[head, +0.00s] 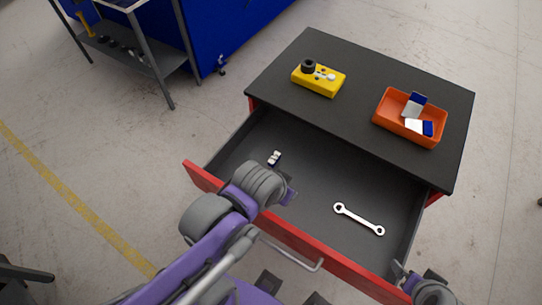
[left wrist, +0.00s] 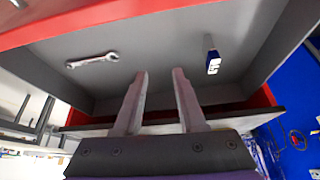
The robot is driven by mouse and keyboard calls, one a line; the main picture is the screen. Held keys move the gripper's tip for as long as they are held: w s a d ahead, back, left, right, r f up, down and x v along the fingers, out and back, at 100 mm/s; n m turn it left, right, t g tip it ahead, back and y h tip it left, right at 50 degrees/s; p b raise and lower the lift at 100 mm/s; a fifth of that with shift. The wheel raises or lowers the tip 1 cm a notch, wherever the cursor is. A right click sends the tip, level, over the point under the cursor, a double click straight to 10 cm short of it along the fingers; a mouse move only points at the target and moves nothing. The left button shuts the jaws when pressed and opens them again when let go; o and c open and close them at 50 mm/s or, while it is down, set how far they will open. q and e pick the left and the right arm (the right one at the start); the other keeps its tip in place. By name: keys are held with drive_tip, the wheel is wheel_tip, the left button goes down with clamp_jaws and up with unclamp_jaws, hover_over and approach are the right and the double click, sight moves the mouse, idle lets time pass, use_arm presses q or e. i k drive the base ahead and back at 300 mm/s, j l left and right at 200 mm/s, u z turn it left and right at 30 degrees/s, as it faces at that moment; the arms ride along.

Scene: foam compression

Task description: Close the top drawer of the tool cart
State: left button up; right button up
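The tool cart has a black top (head: 340,110) and a top drawer that stands pulled out. The drawer's red front (head: 340,260) faces me, with a metal bar handle (head: 300,264) on its outer side. My left gripper (head: 288,194) is over the front left part of the drawer, just inside the red front. In the left wrist view its two fingers (left wrist: 158,75) are apart with nothing between them. Whether it touches the drawer cannot be told. Part of my right arm shows at the bottom right by the drawer front's right end; its gripper (head: 402,272) is mostly hidden.
A wrench (head: 358,218) and a small blue and white item (head: 274,158) lie in the drawer. A yellow box (head: 318,80) and an orange bin (head: 385,122) stand on the cart top. A grey shelf (head: 140,55) stands back left. Floor is clear left of the cart.

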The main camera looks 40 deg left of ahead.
sight(325, 171)
drive_tip(key=k+j+u, duration=0.1)
drive_tip(key=k+u, duration=0.25)
drive_tip(key=k+j+u, duration=0.3)
drive_tip(key=l, duration=0.1)
